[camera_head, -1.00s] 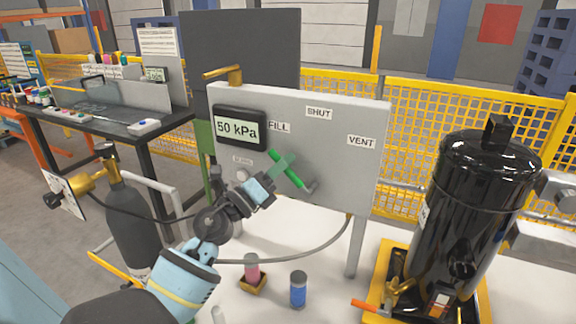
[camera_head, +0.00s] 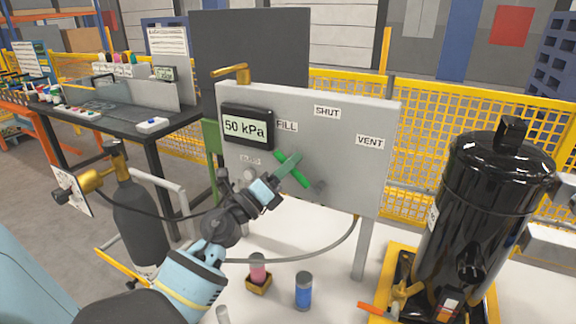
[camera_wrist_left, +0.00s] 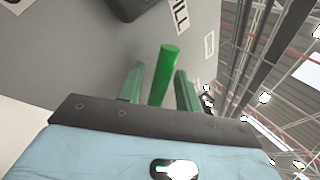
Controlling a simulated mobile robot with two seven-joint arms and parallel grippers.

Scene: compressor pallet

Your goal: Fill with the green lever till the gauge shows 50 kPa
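The green lever (camera_head: 302,180) sits on the front of a grey panel (camera_head: 350,180), slanting up and left toward the FILL label (camera_head: 287,126). The gauge (camera_head: 245,128) on the panel reads 50 kPa. My left gripper (camera_head: 287,162) is at the lever, its greenish fingers overlapping it in the head view. In the left wrist view the lever (camera_wrist_left: 164,75) stands between the two fingers (camera_wrist_left: 160,88), with a gap showing on each side, so the gripper looks open around it. My right gripper is not in view.
SHUT (camera_head: 327,112) and VENT (camera_head: 370,142) labels are on the panel. A black tank (camera_head: 475,205) stands at right, a dark gas cylinder (camera_head: 140,220) at left. A pink-topped container (camera_head: 258,270) and a blue one (camera_head: 303,291) stand below the panel, with a hose nearby.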

